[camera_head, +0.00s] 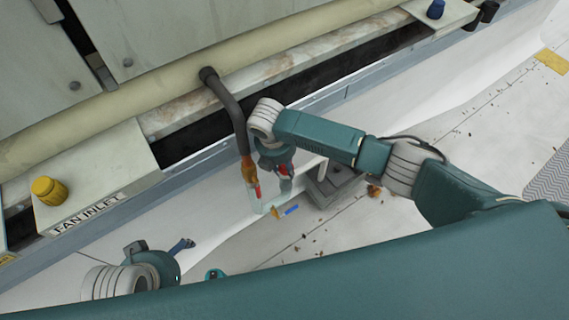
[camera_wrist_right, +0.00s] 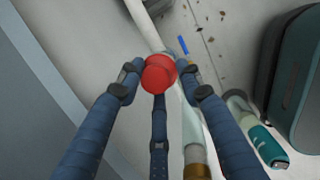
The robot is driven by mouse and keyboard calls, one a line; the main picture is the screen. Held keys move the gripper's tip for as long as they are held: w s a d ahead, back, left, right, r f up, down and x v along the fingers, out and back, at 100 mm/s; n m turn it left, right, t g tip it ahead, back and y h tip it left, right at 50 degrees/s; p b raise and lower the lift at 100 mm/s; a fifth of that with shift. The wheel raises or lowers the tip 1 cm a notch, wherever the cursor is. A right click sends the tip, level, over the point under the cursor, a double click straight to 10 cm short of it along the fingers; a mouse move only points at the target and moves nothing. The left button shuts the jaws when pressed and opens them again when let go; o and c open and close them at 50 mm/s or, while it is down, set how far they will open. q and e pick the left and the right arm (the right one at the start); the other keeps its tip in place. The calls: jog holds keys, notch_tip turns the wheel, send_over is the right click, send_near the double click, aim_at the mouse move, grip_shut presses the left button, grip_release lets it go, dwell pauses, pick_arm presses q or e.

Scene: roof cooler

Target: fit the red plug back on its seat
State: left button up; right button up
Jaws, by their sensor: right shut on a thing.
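The red plug (camera_wrist_right: 159,74) is held between the blue fingertips of my right gripper (camera_wrist_right: 160,80), its round face showing in the right wrist view. In the head view my right gripper (camera_head: 285,180) hangs beside the hose end, above the pale floor, with red showing at it. The seat cannot be made out for sure. A red bit (camera_head: 257,190) also shows just below the hose end; what it belongs to is unclear. My left gripper (camera_head: 181,244) is low at the left, small and partly hidden by its wrist, away from the plug.
A dark hose (camera_head: 228,97) with a copper-coloured end hangs from the unit. A yellow knob (camera_head: 48,190) stands by the FAN INLET label, and a blue knob (camera_head: 435,9) at the top right. A small blue-and-orange object (camera_head: 287,211) and leaves lie on the floor.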

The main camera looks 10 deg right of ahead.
jog(key=shift+f, duration=0.1)
jog(key=o, duration=1.2)
jog(key=shift+o, duration=0.2)
jog(key=o, duration=0.4)
